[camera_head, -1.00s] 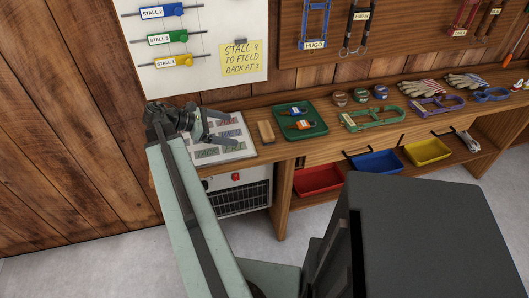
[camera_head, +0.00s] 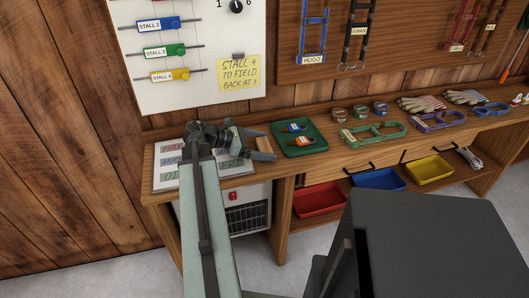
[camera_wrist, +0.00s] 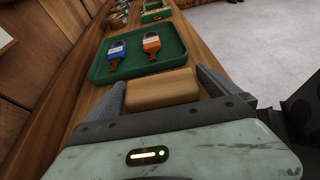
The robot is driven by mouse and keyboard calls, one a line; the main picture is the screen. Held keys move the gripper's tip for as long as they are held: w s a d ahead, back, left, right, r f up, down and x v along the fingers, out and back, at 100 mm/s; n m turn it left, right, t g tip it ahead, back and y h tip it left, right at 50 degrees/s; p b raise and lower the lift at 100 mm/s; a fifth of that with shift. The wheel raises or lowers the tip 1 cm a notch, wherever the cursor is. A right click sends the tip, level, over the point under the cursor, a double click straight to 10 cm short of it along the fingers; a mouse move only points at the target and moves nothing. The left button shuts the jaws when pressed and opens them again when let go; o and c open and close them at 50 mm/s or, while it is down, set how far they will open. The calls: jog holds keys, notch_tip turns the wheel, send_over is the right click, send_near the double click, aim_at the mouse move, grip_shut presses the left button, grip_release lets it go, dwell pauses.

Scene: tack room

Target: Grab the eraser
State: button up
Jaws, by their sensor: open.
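The eraser (camera_wrist: 162,90), a tan wooden block, lies on the bench in front of the green tray (camera_wrist: 92,74). In the wrist view it sits crosswise between the two fingers of my gripper (camera_wrist: 160,78), with one finger by each end. The fingers are spread, and small gaps or light touch at the ends are hard to tell. In the head view my gripper (camera_head: 268,145) is at the left of the green tray (camera_head: 318,148), low over the bench, and mostly hides the eraser.
The tray holds a blue and an orange tagged item. A board with lettered strips (camera_head: 166,178) lies under my arm at left. Red (camera_head: 320,199), blue (camera_head: 379,180) and yellow (camera_head: 430,172) bins sit on the lower shelf. The wall board (camera_head: 190,95) rises behind.

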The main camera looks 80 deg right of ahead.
aim_at(264, 144)
jog(key=shift+s, duration=0.1)
jog(key=c, duration=1.1)
notch_tip(264, 144, up, 10)
jog(key=p, duration=1)
jog(key=shift+r, duration=0.15)
